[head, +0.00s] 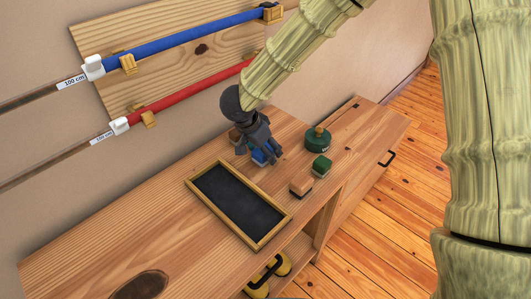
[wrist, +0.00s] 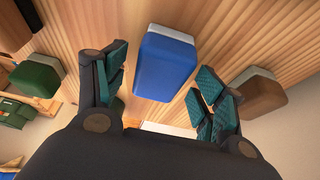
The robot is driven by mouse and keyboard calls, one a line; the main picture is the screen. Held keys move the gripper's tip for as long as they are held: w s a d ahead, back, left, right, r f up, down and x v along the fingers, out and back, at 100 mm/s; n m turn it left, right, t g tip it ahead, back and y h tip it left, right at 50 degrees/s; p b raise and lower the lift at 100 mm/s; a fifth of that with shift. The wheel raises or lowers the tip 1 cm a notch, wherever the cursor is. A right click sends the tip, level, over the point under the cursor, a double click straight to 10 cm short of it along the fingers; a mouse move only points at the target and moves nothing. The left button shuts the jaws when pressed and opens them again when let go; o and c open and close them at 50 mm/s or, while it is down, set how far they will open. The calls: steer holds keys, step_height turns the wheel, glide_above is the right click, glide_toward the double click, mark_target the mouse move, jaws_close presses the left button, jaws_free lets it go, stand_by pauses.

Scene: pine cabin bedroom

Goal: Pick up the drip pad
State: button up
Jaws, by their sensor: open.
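No label marks a drip pad, so I cannot tell which object it is. A blue block (head: 259,157) with a pale base sits on the wooden cabinet top, partly hidden by my gripper (head: 256,142). In the wrist view the blue block (wrist: 166,65) shows between the spread fingers of my gripper (wrist: 162,84), with a gap visible on each side. My gripper is open and holds nothing. A dark flat panel in a wooden frame (head: 240,203) lies nearer the front; it could also be a pad.
Near the gripper are a green block (head: 321,166), an orange-brown block (head: 301,184), a partly hidden brown block (head: 234,135) and a round green container (head: 317,139). A rail board (head: 190,52) stands behind.

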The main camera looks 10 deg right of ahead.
steer(key=shift+d+f, duration=0.15)
steer(key=shift+f, duration=0.15)
steer(key=c, duration=1.1)
steer(key=shift+c, duration=0.2)
steer(key=shift+w+r, duration=0.1)
steer(key=shift+r, duration=0.45)
step_height(320, 180, up, 2)
steer(key=shift+r, duration=0.15)
steer(key=s+a, duration=0.3)
steer(key=s, duration=0.1)
steer(key=s+a+r, duration=0.1)
steer(key=s+a, duration=0.2)
steer(key=s, duration=0.1)
steer(key=s+a+b, duration=0.1)
steer(key=s+a, duration=0.2)
steer(key=s, duration=0.2)
steer(key=shift+a+r, duration=0.35)
